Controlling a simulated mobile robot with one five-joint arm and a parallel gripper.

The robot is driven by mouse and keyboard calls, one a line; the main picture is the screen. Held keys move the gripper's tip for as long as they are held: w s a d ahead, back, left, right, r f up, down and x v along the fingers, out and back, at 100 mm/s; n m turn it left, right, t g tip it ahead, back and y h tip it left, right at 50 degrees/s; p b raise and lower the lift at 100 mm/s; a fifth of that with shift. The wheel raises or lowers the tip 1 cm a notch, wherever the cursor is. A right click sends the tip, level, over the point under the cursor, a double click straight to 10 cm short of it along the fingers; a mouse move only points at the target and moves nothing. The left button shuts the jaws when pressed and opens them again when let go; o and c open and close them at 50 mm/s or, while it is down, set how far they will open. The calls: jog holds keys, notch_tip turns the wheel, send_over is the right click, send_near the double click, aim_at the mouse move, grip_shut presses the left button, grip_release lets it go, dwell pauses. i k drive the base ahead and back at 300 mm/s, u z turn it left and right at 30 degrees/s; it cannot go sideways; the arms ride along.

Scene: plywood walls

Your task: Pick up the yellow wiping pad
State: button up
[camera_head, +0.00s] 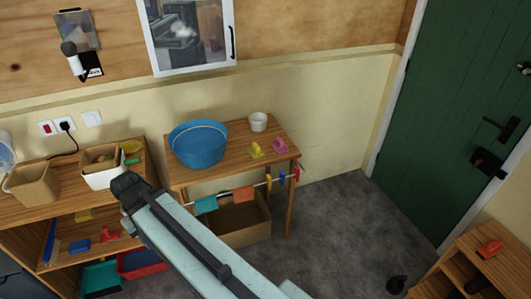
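A small yellow item (256,149) lies on the right wooden table (226,173), to the right of the blue basin. A pink and yellow item (281,146) lies just to its right. I cannot tell for sure which of these is the wiping pad. My gripper (128,188) is at the dark end of my pale arm, in front of the gap between the two tables and apart from the yellow items. Its fingers cannot be made out.
A blue basin (198,146) and a white cup (258,122) stand on the right table. Cloths and clips hang on its front rail (220,199). The left unit (68,204) holds boxes. Grey floor (335,225) is open toward the green door (460,110); a low wooden unit (470,265) stands at lower right.

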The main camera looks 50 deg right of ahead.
aim_at(256, 152)
jog(key=z, duration=0.4)
jog(key=i, duration=1)
jog(key=u, duration=0.05)
